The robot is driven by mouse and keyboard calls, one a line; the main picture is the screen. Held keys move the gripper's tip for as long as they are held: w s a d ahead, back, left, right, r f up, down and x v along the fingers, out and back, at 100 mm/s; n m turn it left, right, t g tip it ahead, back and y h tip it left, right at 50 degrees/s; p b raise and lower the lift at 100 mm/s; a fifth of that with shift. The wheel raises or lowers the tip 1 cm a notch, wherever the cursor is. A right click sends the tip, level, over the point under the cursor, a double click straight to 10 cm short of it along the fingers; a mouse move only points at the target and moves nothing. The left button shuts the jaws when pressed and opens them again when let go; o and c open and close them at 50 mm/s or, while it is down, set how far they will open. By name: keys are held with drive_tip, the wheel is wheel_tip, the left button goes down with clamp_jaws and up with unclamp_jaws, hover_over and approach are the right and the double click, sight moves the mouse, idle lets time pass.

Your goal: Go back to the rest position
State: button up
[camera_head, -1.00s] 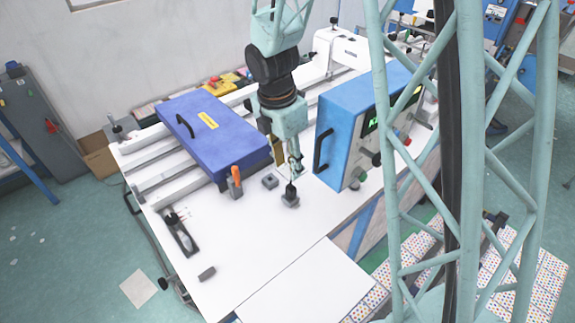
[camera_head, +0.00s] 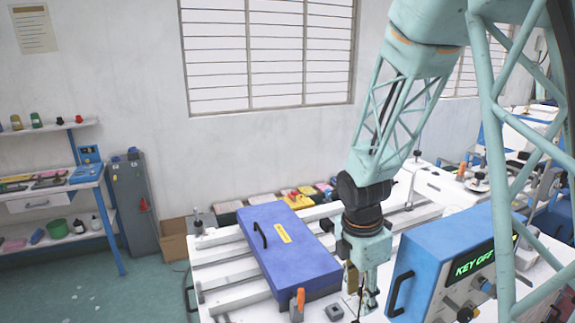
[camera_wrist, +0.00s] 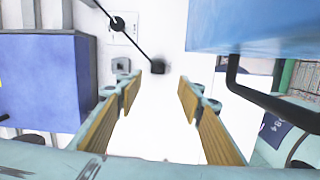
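My gripper (camera_head: 361,291) hangs down over the white table, between a blue case and a blue control box. In the wrist view my gripper (camera_wrist: 160,95) shows its two wood-coloured finger pads well apart, with nothing between them. Below and beyond the fingers, a dark knob on a thin black rod (camera_wrist: 157,66) is in view over the white surface. The lower fingertips are small in the head view.
The blue case (camera_head: 280,250) lies on rails left of my gripper. The blue control box (camera_head: 425,255) with a "KEY OFF" display stands close on the right. An orange-handled tool (camera_head: 299,302) stands in front of the case. Shelves (camera_head: 50,190) stand far left.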

drive_tip(key=s+d+r+m+t, duration=0.1)
drive_tip(key=s+r+m, duration=0.45)
drive_tip(key=r, duration=0.55)
drive_tip(key=s+d+r+m+t, duration=0.1)
drive_tip(key=s+r+m, duration=0.5)
drive_tip(key=r, duration=0.4)
drive_tip(key=shift+s+r+m+t+y, duration=0.2)
drive_tip(key=shift+s+r+m+t, duration=0.3)
drive_tip(key=shift+s+r+m, duration=2.2)
drive_tip(key=shift+s+r+m+t+y, duration=0.2)
drive_tip(key=shift+s+r+m+t, duration=0.4)
drive_tip(key=shift+s, duration=4.15)
drive_tip(key=shift+s+r+m+t+y, duration=0.3)
drive_tip(key=shift+s+r+m, duration=1.5)
drive_tip(key=shift+s, duration=1.9)
wheel_tip(320, 180, down, 8)
drive_tip(key=w+g+b, duration=0.1)
drive_tip(key=w+b, duration=0.1)
drive_tip(key=b, duration=0.2)
drive_tip(key=shift+w+a+f+b, duration=0.2)
drive_tip(key=shift+a+b, duration=0.2)
drive_tip(key=shift+a, duration=0.05)
drive_tip(key=shift+w+r, duration=0.1)
drive_tip(key=shift+w, duration=0.05)
drive_tip(key=shift+c, duration=0.2)
